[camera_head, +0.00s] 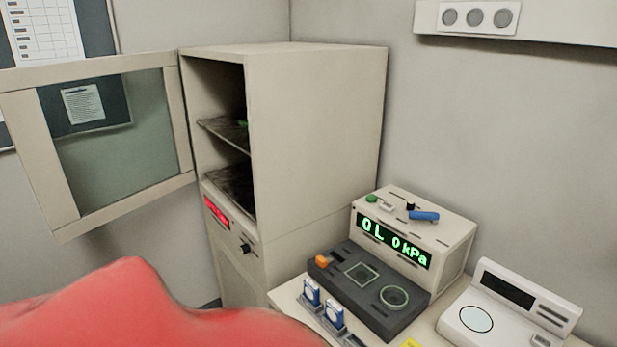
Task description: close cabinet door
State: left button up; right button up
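The cabinet (310,130) is beige and stands upright in the corner. Its door (22,140), a beige frame around a glass pane, stands wide open, swung out to the left from the cabinet's left front edge. The dark interior shows a shelf (225,132) with a small green item on it. Neither of my grippers is in view. A large red rounded shape fills the lower left and hides what lies behind it.
A bench at the lower right carries a device with a green display (393,241), a dark panel (370,290) and a white instrument (505,305). A board with papers (45,35) hangs on the wall behind the door.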

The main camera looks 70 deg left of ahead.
aim_at(21, 107)
jog(key=u, duration=2.2)
jog(key=i+j, duration=0.2)
jog(key=j, duration=0.2)
jog(key=i+j+u, duration=0.15)
jog(key=j, duration=0.25)
jog(key=i+j, duration=0.25)
jog(key=j+u, duration=0.05)
jog(key=j, duration=0.1)
